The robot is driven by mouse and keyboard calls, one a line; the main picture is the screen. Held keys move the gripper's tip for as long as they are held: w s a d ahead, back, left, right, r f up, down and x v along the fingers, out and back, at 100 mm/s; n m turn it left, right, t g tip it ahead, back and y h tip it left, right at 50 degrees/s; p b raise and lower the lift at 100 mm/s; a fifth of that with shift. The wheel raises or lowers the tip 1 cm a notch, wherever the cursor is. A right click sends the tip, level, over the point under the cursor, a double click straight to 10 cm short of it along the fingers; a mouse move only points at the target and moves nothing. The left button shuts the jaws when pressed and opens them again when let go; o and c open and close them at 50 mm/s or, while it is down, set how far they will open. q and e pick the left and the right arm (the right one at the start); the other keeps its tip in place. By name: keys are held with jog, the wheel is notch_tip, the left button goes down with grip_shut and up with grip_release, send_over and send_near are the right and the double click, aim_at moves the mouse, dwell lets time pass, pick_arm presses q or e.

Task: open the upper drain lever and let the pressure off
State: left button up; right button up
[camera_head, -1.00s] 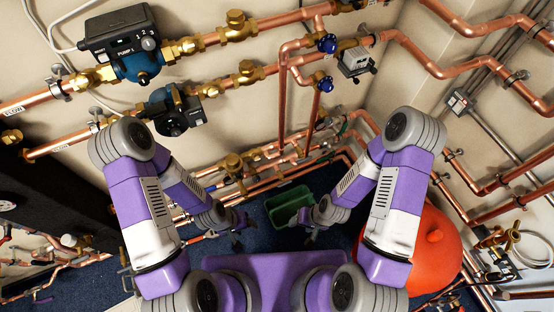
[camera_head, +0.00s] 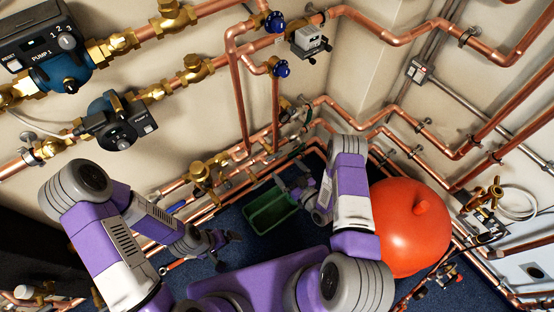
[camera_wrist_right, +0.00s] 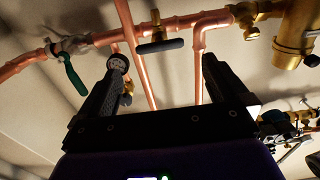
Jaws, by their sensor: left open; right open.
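In the right wrist view a brass valve with a dark lever (camera_wrist_right: 160,45) sits on a copper pipe, the lever lying roughly crosswise in the picture. A green lever (camera_wrist_right: 72,75) hangs from a valve to its left. A second small brass valve (camera_wrist_right: 127,93) shows lower, partly hidden by a finger. I cannot tell for sure which is the upper drain lever. My right gripper (camera_wrist_right: 163,65) is open and empty, facing these pipes, apart from the central lever; it also shows in the head view (camera_head: 293,186). My left gripper (camera_head: 226,240) is open and empty, low at left.
A green tub (camera_head: 268,212) stands on the blue floor beside my right gripper. A red tank (camera_head: 408,235) is close to my right arm. Copper pipes (camera_head: 240,105) run along both walls. Pump 1 (camera_head: 58,62) and blue-handled valves (camera_head: 280,68) are higher up.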

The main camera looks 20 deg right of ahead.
aim_at(276, 157)
jog(key=b+x, duration=0.1)
jog(key=x, duration=0.6)
jog(key=shift+b, duration=0.4)
jog(key=shift+c, duration=0.5)
jog(key=c, duration=1)
